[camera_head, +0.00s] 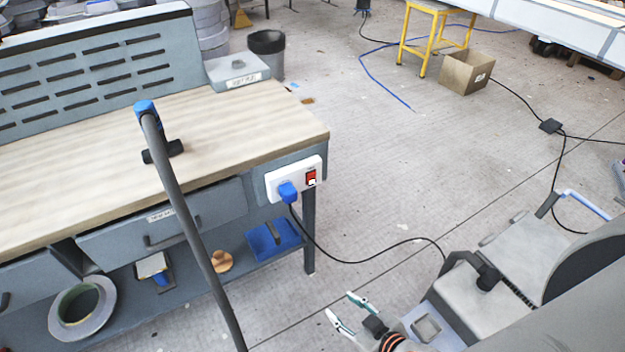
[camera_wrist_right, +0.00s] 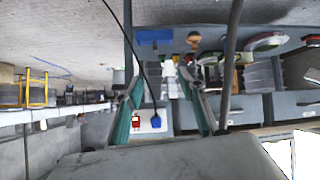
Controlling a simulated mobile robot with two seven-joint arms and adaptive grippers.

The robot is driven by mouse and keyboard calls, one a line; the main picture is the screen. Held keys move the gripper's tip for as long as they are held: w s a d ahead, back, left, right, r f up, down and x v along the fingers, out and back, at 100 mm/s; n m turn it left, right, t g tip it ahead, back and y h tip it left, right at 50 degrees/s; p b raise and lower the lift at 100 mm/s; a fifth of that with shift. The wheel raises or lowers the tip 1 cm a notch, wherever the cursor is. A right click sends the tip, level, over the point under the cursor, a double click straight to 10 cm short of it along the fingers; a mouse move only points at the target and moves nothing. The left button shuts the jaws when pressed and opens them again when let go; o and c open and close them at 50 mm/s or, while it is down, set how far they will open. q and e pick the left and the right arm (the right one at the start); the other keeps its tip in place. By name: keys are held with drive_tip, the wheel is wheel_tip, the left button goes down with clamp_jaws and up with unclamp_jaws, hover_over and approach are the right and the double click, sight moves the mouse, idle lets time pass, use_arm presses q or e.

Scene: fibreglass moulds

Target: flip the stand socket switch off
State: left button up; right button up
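The white socket block (camera_head: 273,184) is fixed to the near right corner of the workbench, below its top. Its red switch (camera_head: 311,177) sits at the right end; I cannot tell its rocker position. A blue plug (camera_head: 287,192) with a black cable is in the socket's left part. My right gripper (camera_head: 347,310) is open and empty, low in front of the bench and apart from the socket. In the right wrist view, the socket block (camera_wrist_right: 147,128), red switch (camera_wrist_right: 136,122) and blue plug (camera_wrist_right: 156,122) show between the spread fingers (camera_wrist_right: 160,85). My left gripper is not in view.
A grey pole (camera_head: 190,220) with a blue top rises in front of the workbench (camera_head: 250,120). The black cable (camera_head: 345,260) runs from the plug across the floor. A bin (camera_head: 267,55) and cardboard box (camera_head: 466,72) stand farther back.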

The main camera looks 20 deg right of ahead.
drive_tip(key=shift+d, duration=0.1)
drive_tip(key=c, duration=0.6)
drive_tip(key=w+d+r+n+t+b, duration=0.1)
drive_tip(key=w, duration=0.2)
drive_tip(key=w+d+r+n+t+b, duration=0.1)
drive_tip(key=w+n, duration=0.1)
drive_tip(key=w, duration=0.1)
drive_tip(key=w+d+r+n+t+b, duration=0.1)
drive_tip(key=w, duration=0.2)
drive_tip(key=shift+d+n+h+b, duration=0.35)
drive_tip(key=shift+n+h+b, duration=0.05)
clamp_jaws()
use_arm(q)
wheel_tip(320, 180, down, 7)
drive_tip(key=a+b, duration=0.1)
drive_tip(key=b, duration=0.4)
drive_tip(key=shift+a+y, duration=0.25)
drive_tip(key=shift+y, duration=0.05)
use_arm(e)
drive_tip(key=w+d+r+n+t+y, duration=0.1)
drive_tip(key=w+d+r+n+t, duration=0.2)
drive_tip(key=w+r+n+t, duration=0.2)
drive_tip(key=w+r+n, duration=0.2)
drive_tip(key=w+n, duration=0.2)
drive_tip(key=n, duration=0.1)
drive_tip(key=shift+w+r+n, duration=0.15)
drive_tip(key=shift+r+n, duration=0.05)
drive_tip(key=shift+n, duration=0.2)
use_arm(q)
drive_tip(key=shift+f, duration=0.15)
